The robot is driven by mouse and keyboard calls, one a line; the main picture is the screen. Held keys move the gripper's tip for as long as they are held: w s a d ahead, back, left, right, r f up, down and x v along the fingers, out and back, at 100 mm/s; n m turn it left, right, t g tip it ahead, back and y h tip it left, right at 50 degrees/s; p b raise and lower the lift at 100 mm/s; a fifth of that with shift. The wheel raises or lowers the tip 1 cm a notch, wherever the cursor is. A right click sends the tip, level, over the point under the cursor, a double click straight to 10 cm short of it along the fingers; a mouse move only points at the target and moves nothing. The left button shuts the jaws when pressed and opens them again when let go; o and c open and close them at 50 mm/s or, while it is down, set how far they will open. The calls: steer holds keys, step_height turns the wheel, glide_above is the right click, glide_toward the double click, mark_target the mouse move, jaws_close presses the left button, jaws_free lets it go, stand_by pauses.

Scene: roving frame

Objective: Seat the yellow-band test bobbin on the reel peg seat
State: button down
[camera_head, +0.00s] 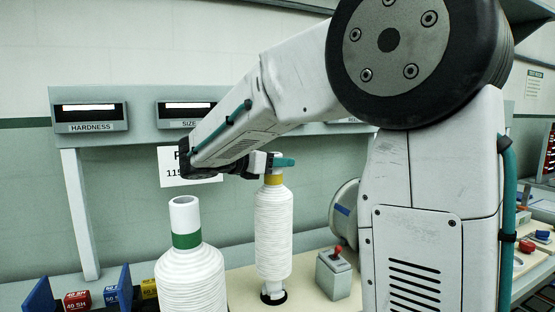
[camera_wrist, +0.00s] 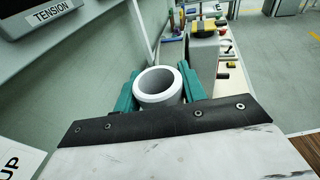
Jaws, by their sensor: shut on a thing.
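The yellow-band bobbin (camera_head: 272,232) is a tall white wound bobbin with a yellow band (camera_head: 273,180) below its top tube. It stands upright in the middle of the head view. My gripper (camera_head: 274,162) is shut on its top tube. In the wrist view the bobbin's white tube mouth (camera_wrist: 160,85) sits between teal fingers on both sides. The bobbin's narrow foot is at a dark round base (camera_head: 273,299) on the bench. I cannot tell whether it is fully down on it. No other part of the peg seat shows.
A green-band bobbin (camera_head: 189,275) stands close in front, left of the held one. A grey box with a red-tipped lever (camera_head: 334,277) stands at right. A pale reel (camera_head: 344,210) is partly hidden by my arm. Labelled blocks (camera_head: 77,301) and blue dividers lie at left.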

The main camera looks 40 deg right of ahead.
steer(key=shift+f, duration=0.7)
steer(key=shift+c, duration=0.6)
jaws_free()
steer(key=shift+a, duration=0.1)
steer(key=a+r, duration=0.1)
steer(key=a, duration=0.6)
steer(key=shift+a, duration=0.3)
steer(key=shift+r, duration=0.1)
stand_by(0.5)
